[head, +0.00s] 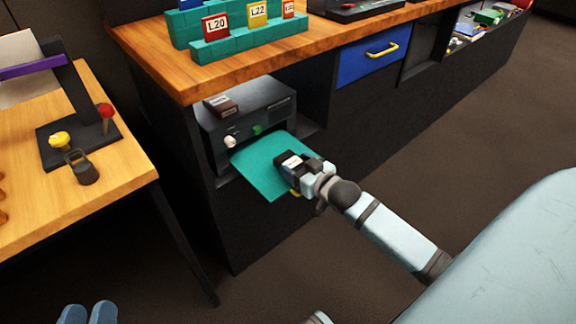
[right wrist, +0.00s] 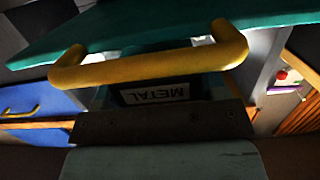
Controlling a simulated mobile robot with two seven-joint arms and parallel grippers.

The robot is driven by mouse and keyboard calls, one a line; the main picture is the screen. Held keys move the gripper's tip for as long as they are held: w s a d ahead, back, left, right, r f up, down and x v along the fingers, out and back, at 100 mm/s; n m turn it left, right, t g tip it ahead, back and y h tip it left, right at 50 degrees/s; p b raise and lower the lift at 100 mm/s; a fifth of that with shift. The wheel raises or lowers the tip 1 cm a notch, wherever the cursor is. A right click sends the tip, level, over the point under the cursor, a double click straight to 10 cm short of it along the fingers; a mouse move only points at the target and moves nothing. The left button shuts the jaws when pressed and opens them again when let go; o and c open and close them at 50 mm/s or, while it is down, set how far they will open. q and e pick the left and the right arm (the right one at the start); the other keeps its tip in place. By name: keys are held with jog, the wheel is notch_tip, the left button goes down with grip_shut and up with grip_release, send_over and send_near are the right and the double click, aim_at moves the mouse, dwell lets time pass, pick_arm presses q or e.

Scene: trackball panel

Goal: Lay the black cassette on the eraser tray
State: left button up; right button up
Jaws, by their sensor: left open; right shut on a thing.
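My right gripper (head: 303,163) is shut on the black cassette (head: 290,159), which has a white label. The cassette is at the right, front part of the teal eraser tray (head: 256,172); I cannot tell whether it touches the tray. The tray sticks out of a black machine and has a yellow handle (head: 296,192). In the right wrist view the cassette's label reads METAL upside down (right wrist: 155,94), partly behind the yellow handle (right wrist: 150,68) and beside the teal tray (right wrist: 160,28). My left gripper (head: 88,313) is open and empty at the bottom left edge, mostly cut off.
A brown cassette (head: 220,104) lies on the black machine (head: 255,108), under the wooden counter (head: 150,55). Teal racks with labelled cassettes (head: 245,30) stand on the counter. A blue drawer (head: 365,58) is to the right. A wooden table (head: 110,165) with a joystick panel stands at left.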

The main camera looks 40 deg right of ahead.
aim_at(288, 159)
jog(key=w+b, duration=0.1)
jog(key=w, duration=0.3)
jog(key=shift+a, duration=0.15)
jog(key=shift+s+f+b, duration=0.15)
jog(key=shift+f+b, duration=0.5)
jog(key=shift+f, duration=0.15)
pick_arm(q)
notch_tip(288, 159, down, 3)
jog(key=shift+d+f+g, duration=0.15)
jog(key=shift+f+g, duration=0.05)
jog(key=shift+g, duration=0.5)
pick_arm(e)
jog(key=shift+r, duration=0.1)
pick_arm(q)
jog(key=shift+r, duration=0.1)
pick_arm(e)
jog(key=o, duration=1)
jog(key=shift+c, duration=0.2)
